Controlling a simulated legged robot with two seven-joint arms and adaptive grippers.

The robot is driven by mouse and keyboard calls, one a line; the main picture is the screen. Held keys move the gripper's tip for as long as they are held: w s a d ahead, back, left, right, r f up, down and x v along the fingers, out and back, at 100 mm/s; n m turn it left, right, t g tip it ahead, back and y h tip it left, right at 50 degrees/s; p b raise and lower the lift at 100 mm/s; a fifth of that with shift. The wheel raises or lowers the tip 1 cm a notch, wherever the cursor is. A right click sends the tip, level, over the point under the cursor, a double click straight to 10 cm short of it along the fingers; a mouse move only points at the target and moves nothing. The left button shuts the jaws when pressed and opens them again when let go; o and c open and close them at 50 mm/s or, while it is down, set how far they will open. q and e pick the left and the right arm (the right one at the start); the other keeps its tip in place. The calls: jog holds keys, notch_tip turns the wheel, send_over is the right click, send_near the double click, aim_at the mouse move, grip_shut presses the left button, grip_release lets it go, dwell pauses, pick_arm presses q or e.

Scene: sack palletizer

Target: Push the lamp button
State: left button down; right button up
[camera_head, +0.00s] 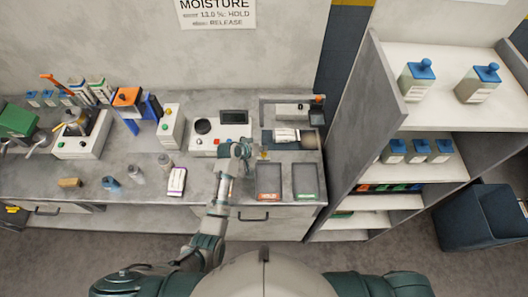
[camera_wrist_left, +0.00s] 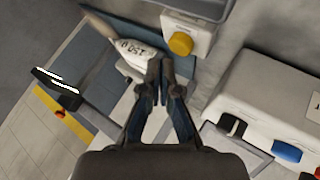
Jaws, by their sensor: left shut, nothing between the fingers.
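A yellow round button (camera_wrist_left: 181,43) sits on a small white box (camera_wrist_left: 190,22) in the left wrist view; I take it as the lamp button. In the head view a small yellow spot (camera_head: 263,154) shows beside my left gripper (camera_head: 246,152). My left gripper (camera_wrist_left: 160,75) is shut and empty, its fingertips just short of the yellow button in the picture. I cannot tell whether they touch it. A white labelled pouch (camera_head: 286,135) lies on a blue surface near the box and also shows in the wrist view (camera_wrist_left: 130,55). My right gripper is out of view.
A white instrument (camera_head: 205,145) with a dark display stands left of the gripper; its blue button (camera_wrist_left: 286,151) shows in the wrist view. Two trays, one red-labelled (camera_head: 269,197) and one green-labelled (camera_head: 306,196), lie at the front edge. A grey shelf unit (camera_head: 385,85) stands right.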

aim_at(263, 154)
pick_arm(q)
notch_tip(263, 154, up, 3)
jog(key=p, duration=0.3)
jog(key=shift+f, duration=0.1)
jog(key=shift+r, duration=1.05)
